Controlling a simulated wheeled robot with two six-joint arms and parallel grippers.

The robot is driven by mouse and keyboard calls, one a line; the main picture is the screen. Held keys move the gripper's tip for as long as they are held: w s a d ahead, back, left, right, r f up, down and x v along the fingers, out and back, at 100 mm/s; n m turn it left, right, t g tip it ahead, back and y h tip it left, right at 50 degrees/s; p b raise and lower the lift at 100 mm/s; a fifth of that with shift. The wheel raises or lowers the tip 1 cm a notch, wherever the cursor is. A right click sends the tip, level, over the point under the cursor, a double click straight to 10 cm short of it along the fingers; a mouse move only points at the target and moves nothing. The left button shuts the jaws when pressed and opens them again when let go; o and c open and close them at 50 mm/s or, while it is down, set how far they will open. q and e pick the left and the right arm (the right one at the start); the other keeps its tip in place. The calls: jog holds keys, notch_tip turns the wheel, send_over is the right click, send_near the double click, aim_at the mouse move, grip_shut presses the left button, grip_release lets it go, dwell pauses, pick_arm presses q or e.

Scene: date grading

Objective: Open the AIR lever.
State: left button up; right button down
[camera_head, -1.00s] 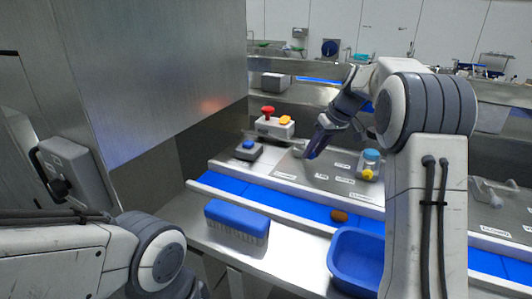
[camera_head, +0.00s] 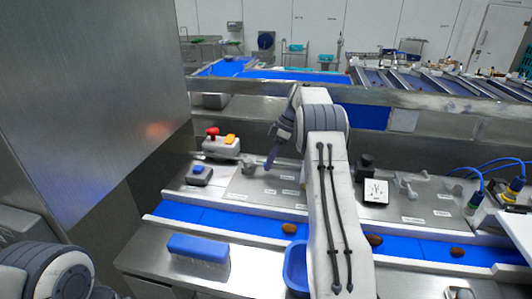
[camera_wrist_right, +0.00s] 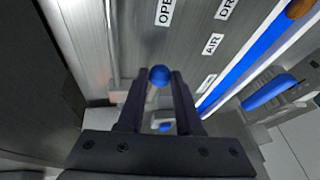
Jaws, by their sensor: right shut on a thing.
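The AIR lever's round blue knob (camera_wrist_right: 159,76) shows between my right gripper's fingertips in the wrist view. My right gripper (camera_wrist_right: 160,88) is shut on it. The lever's shaft is hidden. An AIR label (camera_wrist_right: 212,44) and a partly cut-off OPEN label (camera_wrist_right: 165,12) are on the steel panel nearby. In the head view my right gripper (camera_head: 270,162) points down at the left part of the labelled panel (camera_head: 240,189); the knob cannot be made out there. Only my left arm shows at lower left; its gripper is out of view.
A box with red and yellow buttons (camera_head: 222,146) and a blue-button box (camera_head: 199,176) stand left of the gripper. A blue belt (camera_head: 235,220) carrying brown dates runs in front. A blue brush-like block (camera_head: 198,248) and a blue bin (camera_head: 295,268) are nearer. A metal wall (camera_head: 90,90) stands left.

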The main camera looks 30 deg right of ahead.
jog(key=shift+w+d+r+n+p, duration=0.1)
jog(key=shift+w+d+n+p, duration=0.2)
jog(key=shift+n+p, duration=0.3)
jog(key=c, duration=0.6)
grip_release()
jog(key=shift+a, duration=0.1)
jog(key=shift+d+r, duration=0.3)
jog(key=shift+r, duration=0.05)
jog(key=p+v, duration=0.1)
jog(key=v, duration=0.5)
jog(key=shift+r, duration=0.25)
